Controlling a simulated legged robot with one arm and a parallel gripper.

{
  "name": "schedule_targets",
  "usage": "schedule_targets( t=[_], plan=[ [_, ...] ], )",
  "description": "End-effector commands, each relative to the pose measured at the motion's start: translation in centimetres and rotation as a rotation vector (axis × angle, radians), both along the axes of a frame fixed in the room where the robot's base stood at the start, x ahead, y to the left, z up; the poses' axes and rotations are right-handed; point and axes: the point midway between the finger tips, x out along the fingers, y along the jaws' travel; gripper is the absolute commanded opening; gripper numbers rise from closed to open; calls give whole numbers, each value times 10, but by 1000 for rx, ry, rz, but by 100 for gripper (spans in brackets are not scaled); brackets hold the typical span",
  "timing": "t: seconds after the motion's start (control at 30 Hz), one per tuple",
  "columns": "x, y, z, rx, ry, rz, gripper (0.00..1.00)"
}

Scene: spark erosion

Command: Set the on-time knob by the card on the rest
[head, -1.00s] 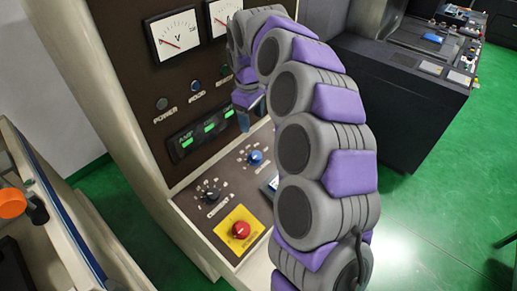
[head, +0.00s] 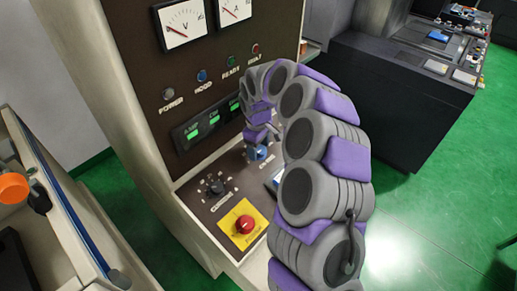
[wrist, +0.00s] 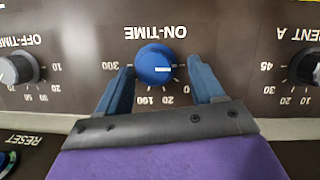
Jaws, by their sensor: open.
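The blue on-time knob (wrist: 155,62) is in the middle of the wrist view, under upside-down ON-TIME lettering. A small white mark shows on its right side; numbers including 300 and 100 ring it. My gripper (wrist: 160,90) is open, with one blue finger on each side of the knob. I cannot tell whether they touch it. In the head view the knob (head: 259,153) is on the sloping panel, just below my gripper (head: 256,143). A pale blue-edged item (head: 275,180) is mostly hidden behind my arm; I cannot tell whether it is the card.
The off-time knob (wrist: 18,70) and current knob (wrist: 305,67) flank the on-time knob in the wrist view. A red button (head: 245,224) on a yellow plate stands near the panel's front edge. Meters and lamps fill the upright face above. Green floor is open at right.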

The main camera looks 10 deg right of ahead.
Motion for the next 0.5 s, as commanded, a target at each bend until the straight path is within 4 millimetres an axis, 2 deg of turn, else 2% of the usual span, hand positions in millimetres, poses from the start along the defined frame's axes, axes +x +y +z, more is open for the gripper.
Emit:
schedule_targets(
  t=[0.13, 0.4, 0.5],
  plan=[
    [0, -4, -8, 4, -1, -1, 67],
    [0, 0, -9, -1, -1, 0, 67],
    [0, 1, -9, -1, 0, 1, 59]
  ],
)
